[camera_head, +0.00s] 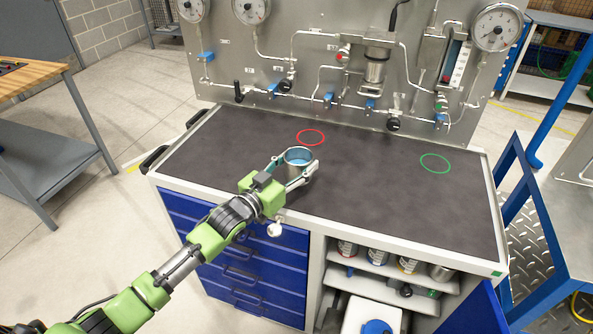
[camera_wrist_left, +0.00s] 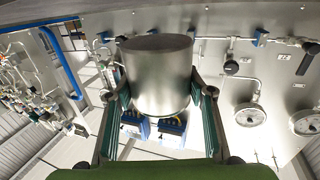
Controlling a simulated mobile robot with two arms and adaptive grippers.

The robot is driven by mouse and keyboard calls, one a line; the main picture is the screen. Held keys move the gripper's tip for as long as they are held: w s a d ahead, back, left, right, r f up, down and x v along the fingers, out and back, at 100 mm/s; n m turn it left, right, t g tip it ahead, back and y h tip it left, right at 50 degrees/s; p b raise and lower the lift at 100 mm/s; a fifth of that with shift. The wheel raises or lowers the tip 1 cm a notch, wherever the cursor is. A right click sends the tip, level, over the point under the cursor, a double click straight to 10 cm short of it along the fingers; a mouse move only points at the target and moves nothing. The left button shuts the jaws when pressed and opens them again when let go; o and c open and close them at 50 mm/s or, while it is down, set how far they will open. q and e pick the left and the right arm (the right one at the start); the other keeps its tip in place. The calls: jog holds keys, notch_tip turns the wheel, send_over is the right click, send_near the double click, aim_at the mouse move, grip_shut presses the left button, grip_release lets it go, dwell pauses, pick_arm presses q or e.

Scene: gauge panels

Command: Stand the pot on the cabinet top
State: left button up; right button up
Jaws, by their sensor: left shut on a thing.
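The pot (camera_head: 299,155) is a small grey metal cylinder, open at the top, and looks upright in the head view. My left gripper (camera_head: 291,171) is shut on it, with one finger on each side. In the left wrist view the pot (camera_wrist_left: 158,75) fills the middle between the fingers of the left gripper (camera_wrist_left: 160,95). The cabinet top (camera_head: 385,185) is a dark mat with a light rim. The pot is over its front left part; I cannot tell if its base touches the mat. My right gripper is not in view.
A red ring (camera_head: 311,137) lies just behind the pot, and a green ring (camera_head: 435,163) lies at the right; both look empty. A gauge panel (camera_head: 330,50) with pipes and valves stands along the back edge.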

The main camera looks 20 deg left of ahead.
aim_at(296, 173)
pick_arm(q)
jog(key=shift+w+a+f, duration=0.15)
notch_tip(296, 173, down, 3)
jog(key=shift+w+a+r+p, duration=0.1)
jog(key=shift+w+a+p, duration=0.05)
jog(key=shift+p, duration=0.4)
jog(key=shift+f, duration=0.4)
jog(key=shift+f, duration=0.1)
jog(key=o, duration=1.3)
